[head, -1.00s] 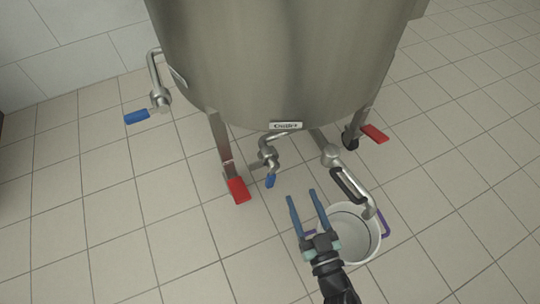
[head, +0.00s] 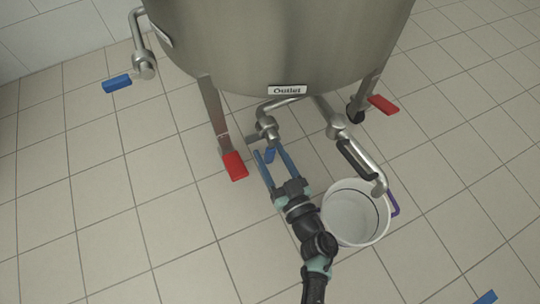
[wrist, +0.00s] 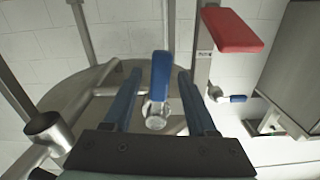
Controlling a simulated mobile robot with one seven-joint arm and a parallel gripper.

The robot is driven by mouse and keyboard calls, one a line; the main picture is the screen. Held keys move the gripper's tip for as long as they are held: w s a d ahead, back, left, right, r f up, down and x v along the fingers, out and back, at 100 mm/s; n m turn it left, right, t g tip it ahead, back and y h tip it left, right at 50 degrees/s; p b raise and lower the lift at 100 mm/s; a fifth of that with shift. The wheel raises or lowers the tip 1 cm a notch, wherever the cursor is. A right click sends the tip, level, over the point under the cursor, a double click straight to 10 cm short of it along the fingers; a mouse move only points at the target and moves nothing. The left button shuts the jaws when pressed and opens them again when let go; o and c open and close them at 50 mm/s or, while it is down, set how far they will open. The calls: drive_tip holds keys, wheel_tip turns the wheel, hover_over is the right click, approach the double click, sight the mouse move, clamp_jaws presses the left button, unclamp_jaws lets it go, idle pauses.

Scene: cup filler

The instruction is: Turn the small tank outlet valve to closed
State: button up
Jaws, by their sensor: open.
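The steel tank (head: 280,45) stands on legs, with an "Outlet" label (head: 287,90) at its lower front. Below the label is a small steel outlet valve (head: 266,129) with a blue handle (head: 270,155). My gripper (head: 269,151) is open, with its two blue fingers on either side of the blue handle. In the wrist view the blue handle (wrist: 161,75) stands between the spread fingers, with gaps on both sides, so it is not gripped. The steel valve body (wrist: 155,115) shows below it.
A white bucket (head: 355,215) stands on the floor right of my arm, under a larger pipe with a black handle (head: 357,158). Red pedals (head: 235,166) are at the tank legs. Another blue-handled valve (head: 118,83) is at the left. The tiled floor at left is clear.

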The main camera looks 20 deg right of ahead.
drive_tip(key=shift+w, duration=0.5)
clamp_jaws()
idle(1.2)
